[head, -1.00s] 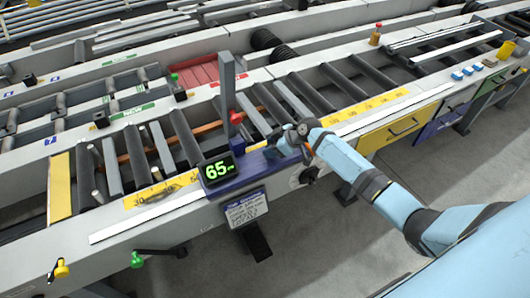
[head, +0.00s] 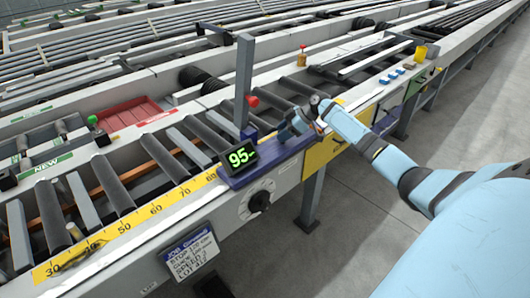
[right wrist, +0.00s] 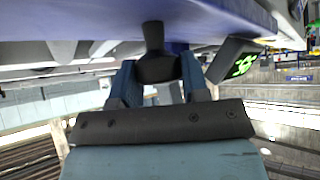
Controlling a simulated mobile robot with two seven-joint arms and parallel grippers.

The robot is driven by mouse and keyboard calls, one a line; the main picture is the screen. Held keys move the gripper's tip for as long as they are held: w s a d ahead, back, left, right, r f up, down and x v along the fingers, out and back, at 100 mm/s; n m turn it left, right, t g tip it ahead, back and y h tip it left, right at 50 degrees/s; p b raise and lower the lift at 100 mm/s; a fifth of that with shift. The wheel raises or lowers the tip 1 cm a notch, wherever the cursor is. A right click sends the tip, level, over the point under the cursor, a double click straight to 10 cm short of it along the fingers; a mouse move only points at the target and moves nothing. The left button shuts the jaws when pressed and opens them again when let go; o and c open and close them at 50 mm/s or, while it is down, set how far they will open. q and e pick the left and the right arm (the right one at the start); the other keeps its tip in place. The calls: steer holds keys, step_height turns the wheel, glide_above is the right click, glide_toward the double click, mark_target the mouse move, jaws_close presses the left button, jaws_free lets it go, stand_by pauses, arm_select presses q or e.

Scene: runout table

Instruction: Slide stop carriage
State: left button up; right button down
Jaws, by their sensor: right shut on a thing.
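The stop carriage (head: 262,163) is a blue-purple block on the rail along the table's front edge. It carries a grey upright stop (head: 244,82), a red knob (head: 253,101) and a black display (head: 241,157) showing 95 in green. My right gripper (head: 293,126) is at the carriage's right end. The display (right wrist: 236,65) also shows there. My left gripper is not in view.
A yellow scale (head: 150,210) runs along the front rail, left of the carriage. A job card (head: 190,257) and a round black dial (head: 259,201) are on the front face. Blue blocks (head: 391,75) and a yellow cup (head: 420,53) sit farther right. Grey rollers (head: 112,184) lie behind the rail.

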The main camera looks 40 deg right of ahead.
steer(key=d+b, duration=0.1)
steer(key=d, duration=0.3)
steer(key=shift+w, duration=0.1)
steer(key=shift+d+b, duration=0.35)
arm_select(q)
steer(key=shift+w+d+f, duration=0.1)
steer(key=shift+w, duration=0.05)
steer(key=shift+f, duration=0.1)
arm_select(e)
steer(key=c, duration=0.8)
jaws_free()
steer(key=shift+o, duration=0.7)
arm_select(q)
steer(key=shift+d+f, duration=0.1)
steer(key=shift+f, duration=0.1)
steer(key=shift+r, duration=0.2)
arm_select(e)
steer(key=v, duration=1.3)
steer(key=shift+r, duration=0.35)
